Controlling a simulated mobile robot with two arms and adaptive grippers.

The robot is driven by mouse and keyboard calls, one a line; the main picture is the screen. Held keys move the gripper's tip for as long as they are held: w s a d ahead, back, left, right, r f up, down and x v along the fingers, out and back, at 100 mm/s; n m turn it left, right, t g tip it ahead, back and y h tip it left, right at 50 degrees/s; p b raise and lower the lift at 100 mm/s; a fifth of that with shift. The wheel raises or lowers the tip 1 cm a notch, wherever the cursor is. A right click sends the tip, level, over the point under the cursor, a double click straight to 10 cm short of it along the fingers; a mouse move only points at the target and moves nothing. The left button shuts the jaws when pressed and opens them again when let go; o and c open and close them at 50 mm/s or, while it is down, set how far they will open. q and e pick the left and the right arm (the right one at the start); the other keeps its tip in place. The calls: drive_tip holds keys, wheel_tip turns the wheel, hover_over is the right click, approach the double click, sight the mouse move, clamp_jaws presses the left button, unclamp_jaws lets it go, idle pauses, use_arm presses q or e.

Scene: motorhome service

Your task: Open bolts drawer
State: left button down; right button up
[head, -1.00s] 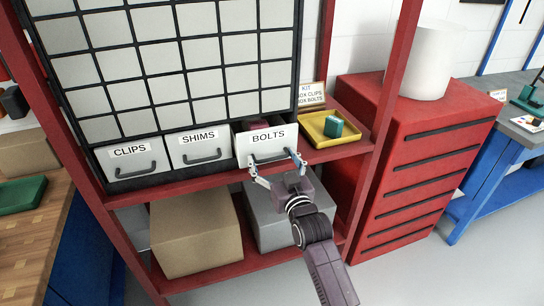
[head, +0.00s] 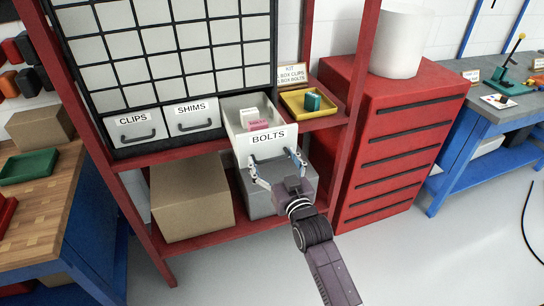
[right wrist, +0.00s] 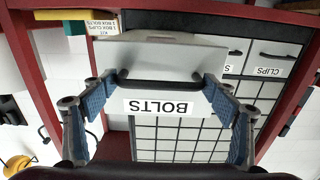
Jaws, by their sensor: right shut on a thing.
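The bolts drawer (head: 267,142) is pulled out of the cabinet (head: 170,62) in the head view, with a pink box (head: 258,125) and a pale box (head: 249,114) showing inside. My right gripper (head: 274,171) is at the drawer's front, shut on its dark handle. In the right wrist view the drawer front (right wrist: 160,105) appears upside down, with the handle (right wrist: 165,78) between the blue fingers (right wrist: 158,90). My left gripper is not in view.
The clips drawer (head: 134,130) and shims drawer (head: 192,117) are closed. A yellow tray (head: 297,112) holding a teal box (head: 312,101) sits right of the bolts drawer. Cardboard (head: 190,200) and grey boxes (head: 262,199) stand on the shelf below. A red cabinet (head: 385,130) stands right.

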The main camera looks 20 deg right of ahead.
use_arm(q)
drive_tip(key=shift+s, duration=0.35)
use_arm(e)
drive_tip(key=o, duration=1.2)
drive_tip(key=shift+o, duration=0.9)
drive_tip(key=shift+d, duration=0.1)
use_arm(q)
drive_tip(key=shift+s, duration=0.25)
use_arm(e)
drive_tip(key=s, duration=1.2)
drive_tip(key=shift+d, duration=0.2)
drive_tip(key=shift+f, duration=0.1)
